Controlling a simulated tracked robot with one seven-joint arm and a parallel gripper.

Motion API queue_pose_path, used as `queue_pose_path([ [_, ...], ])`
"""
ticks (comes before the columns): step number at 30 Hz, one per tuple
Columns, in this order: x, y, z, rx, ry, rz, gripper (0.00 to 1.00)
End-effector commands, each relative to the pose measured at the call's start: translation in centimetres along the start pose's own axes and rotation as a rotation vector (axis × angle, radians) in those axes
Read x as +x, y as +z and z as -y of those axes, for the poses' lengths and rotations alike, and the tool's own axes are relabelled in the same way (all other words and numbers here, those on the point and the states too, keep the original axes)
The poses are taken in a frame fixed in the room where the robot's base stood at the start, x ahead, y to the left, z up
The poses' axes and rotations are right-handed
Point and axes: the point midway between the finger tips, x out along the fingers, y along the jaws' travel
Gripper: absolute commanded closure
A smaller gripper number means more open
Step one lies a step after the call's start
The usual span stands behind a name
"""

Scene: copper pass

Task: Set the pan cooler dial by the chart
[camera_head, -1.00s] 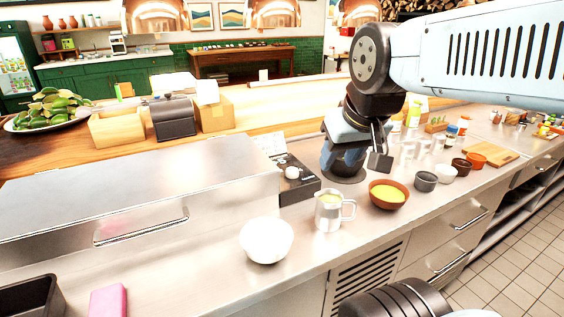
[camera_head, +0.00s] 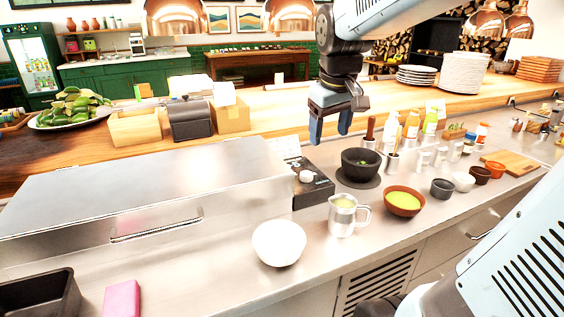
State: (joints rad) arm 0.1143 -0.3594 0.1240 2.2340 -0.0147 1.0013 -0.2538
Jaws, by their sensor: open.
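The pan cooler (camera_head: 150,185) is a long steel box with a closed lid and a handle, at the left of the counter. At its right end stands a black control box with a pale round dial (camera_head: 306,176). A white chart card (camera_head: 285,148) with small print stands behind that box; its print is too small to read. My gripper (camera_head: 330,136) is open and empty, pointing down above the counter, to the right of and above the dial, apart from it. The dial's setting cannot be made out.
A black mortar (camera_head: 361,166) stands right of the dial box. A metal jug (camera_head: 346,218), a white bowl (camera_head: 279,243) and a brown bowl of yellow liquid (camera_head: 404,201) stand in front. Bottles (camera_head: 411,124) and small cups stand further right.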

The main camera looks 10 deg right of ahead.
Motion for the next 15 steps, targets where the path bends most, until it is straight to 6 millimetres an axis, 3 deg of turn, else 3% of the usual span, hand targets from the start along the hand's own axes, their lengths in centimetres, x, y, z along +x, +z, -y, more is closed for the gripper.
queue_pose_path([
  [15, 6.2, -9.6, -2.5, -0.226, -0.094, 0.167, 0.32],
])
